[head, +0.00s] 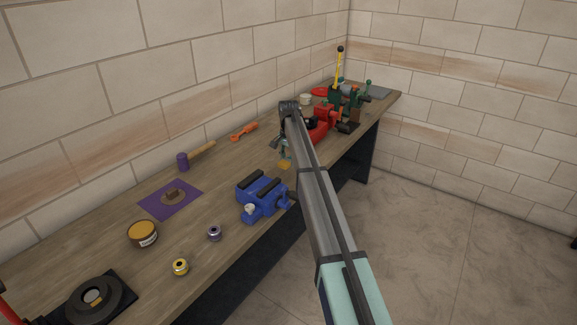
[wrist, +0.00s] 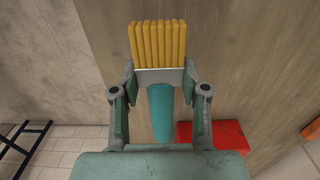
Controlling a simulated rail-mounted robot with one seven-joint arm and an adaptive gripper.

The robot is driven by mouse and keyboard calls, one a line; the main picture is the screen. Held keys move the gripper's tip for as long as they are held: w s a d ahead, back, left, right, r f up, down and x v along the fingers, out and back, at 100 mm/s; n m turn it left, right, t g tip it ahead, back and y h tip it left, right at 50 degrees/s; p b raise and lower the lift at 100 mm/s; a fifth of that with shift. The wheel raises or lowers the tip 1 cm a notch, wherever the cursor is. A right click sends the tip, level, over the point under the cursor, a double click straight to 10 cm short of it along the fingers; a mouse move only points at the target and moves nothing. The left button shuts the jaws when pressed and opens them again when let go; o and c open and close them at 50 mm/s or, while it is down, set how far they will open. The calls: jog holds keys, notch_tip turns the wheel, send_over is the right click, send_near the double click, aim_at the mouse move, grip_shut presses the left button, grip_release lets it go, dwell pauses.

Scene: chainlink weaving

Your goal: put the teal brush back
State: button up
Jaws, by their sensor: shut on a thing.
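My gripper (wrist: 158,95) is shut on the teal brush (wrist: 160,112), with its teal handle between the fingers in the wrist view. The brush has a pale metal band and yellow bristles (wrist: 157,42) that point away from my palm. I cannot tell whether the bristles touch the bench.
A blue vise (head: 260,196) stands at the bench's front edge. A purple mallet (head: 194,156), an orange tool (head: 244,131) and a purple mat (head: 154,207) lie left of my gripper. A red object (wrist: 213,135) is beside the brush. Red and green tools (head: 335,107) crowd the far end.

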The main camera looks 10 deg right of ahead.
aim_at(289, 174)
jog(key=shift+f+p, duration=0.75)
jog(key=shift+f, duration=1.35)
jog(key=shift+f, duration=0.55)
jog(key=o, duration=1.2)
jog(key=shift+c, duration=0.2)
jog(key=shift+r, duration=0.15)
